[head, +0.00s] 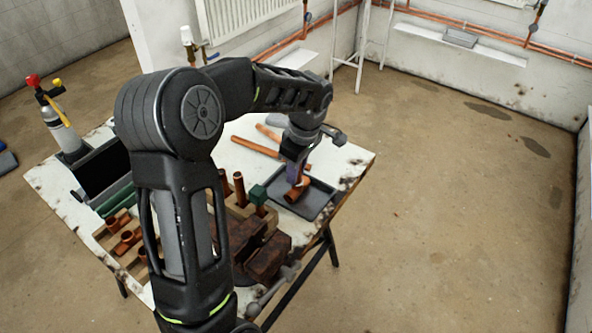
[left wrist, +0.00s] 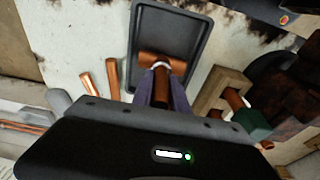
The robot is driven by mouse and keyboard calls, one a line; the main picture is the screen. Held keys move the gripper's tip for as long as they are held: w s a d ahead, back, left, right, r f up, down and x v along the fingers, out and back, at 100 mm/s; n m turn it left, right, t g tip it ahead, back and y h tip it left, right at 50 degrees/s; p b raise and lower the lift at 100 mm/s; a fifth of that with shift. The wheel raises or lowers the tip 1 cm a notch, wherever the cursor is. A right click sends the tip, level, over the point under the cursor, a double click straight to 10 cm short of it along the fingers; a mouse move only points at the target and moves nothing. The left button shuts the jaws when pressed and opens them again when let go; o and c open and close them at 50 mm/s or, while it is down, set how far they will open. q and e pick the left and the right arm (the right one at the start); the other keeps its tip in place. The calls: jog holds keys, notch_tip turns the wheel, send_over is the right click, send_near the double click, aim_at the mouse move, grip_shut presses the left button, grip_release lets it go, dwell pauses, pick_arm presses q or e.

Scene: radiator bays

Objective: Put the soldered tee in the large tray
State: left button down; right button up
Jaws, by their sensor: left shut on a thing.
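The soldered tee (head: 296,190) is a copper piece held at the tips of my left gripper (head: 296,176). In the left wrist view the tee (left wrist: 160,62) shows between the fingers, and my left gripper (left wrist: 162,72) is shut on it. The large tray (head: 318,196) is a dark grey shallow tray near the table's right edge. The tee is over the tray's near-left part; the tray (left wrist: 192,30) also lies behind it in the left wrist view. I cannot tell whether the tee touches the tray's floor. My right gripper is not in view.
Copper pipes (head: 256,146) lie behind the tray on the worn white table (head: 350,158). A wooden rack with upright copper pipes (head: 239,188) and a green block (head: 258,194) stands left of the tray. A brown vise-like block (head: 268,256) is in front. A gas torch (head: 58,128) stands far left.

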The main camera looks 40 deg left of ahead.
aim_at(302, 184)
pick_arm(q)
jog(key=shift+f, duration=0.2)
jog(key=c, duration=1.3)
grip_release()
jog(key=shift+r, duration=0.1)
jog(key=shift+r, duration=0.1)
notch_tip(302, 184, up, 12)
jog(key=d, duration=0.1)
jog(key=shift+d, duration=0.4)
